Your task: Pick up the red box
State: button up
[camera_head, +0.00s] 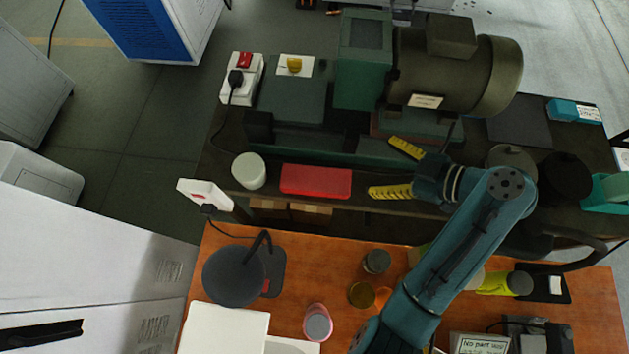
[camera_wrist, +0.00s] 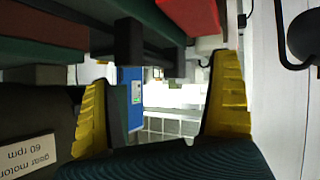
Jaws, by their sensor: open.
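The red box (camera_head: 316,181) lies on the dark bench, with its long side running left to right in the head view. In the wrist view, a red block (camera_wrist: 192,14) that looks like the same box shows at the top, cut off by the frame edge. My gripper (camera_head: 380,165) is just to the right of the box, its yellow fingers spread and pointing left. In the wrist view, my gripper (camera_wrist: 162,100) is open with nothing between the fingers. The box is apart from the fingers.
A white cylinder (camera_head: 249,170) stands left of the box. A green machine with a large motor (camera_head: 458,70) stands behind my gripper. A power strip (camera_head: 240,80) is at the upper left. In front, an orange table (camera_head: 335,262) holds a lamp (camera_head: 234,276) and several jars.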

jog(key=s+f+n+g+y+b, duration=0.1)
jog(key=s+f+n+y, duration=0.1)
jog(key=s+f, duration=0.2)
jog(key=b, duration=0.5)
send_near(324, 181)
jog(key=x, duration=0.5)
jog(key=shift+a+r, duration=0.2)
jog(key=shift+r, duration=0.1)
jog(key=x, duration=0.6)
jog(key=shift+f+b, duration=0.35)
jog(key=c, duration=1.1)
